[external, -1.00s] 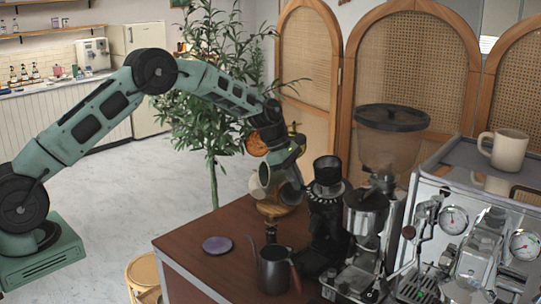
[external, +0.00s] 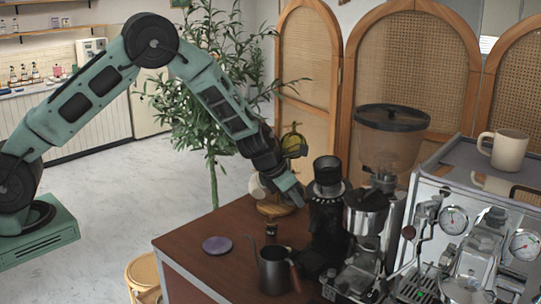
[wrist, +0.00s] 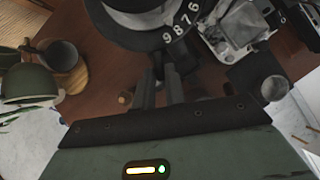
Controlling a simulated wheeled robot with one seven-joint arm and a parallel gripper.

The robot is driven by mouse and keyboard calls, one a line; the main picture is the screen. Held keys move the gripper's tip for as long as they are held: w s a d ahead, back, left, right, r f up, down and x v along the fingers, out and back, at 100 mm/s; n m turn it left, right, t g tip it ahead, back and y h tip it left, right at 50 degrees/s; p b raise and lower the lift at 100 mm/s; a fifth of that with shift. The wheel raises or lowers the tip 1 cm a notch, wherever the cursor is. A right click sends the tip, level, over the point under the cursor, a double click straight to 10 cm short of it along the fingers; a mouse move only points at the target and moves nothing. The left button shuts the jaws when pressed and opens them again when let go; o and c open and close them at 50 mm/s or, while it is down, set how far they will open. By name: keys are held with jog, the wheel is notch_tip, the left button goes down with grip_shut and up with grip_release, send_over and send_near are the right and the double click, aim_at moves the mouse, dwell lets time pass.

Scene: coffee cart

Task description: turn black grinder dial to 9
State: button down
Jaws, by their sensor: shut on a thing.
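The black grinder (external: 326,215) stands on the brown counter, left of the silver grinder. Its dial (wrist: 178,32) shows in the wrist view as a dark ring with white numbers 9, 8, 7 and 6 on its right side. My gripper (wrist: 162,72) reaches the ring's near edge, with its two dark fingers close together, shut on part of the dial. The grasped part is hidden between the fingers. In the external view my gripper (external: 300,196) is at the grinder's left side, at about dial height. I cannot make out a pointer mark.
The silver grinder (external: 367,215) and espresso machine (external: 465,235) crowd the right side. A cup stand (external: 274,209) is close behind my gripper.

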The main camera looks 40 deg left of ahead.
jog(key=shift+s+d+n+y+p, duration=0.3)
jog(key=shift+d+n+p, duration=0.3)
jog(key=shift+n+p, duration=0.15)
jog(key=c, duration=1.5)
grip_release()
jog(key=shift+o, duration=0.2)
jog(key=p+v, duration=0.2)
jog(key=v, duration=1.5)
jog(key=shift+s, duration=0.4)
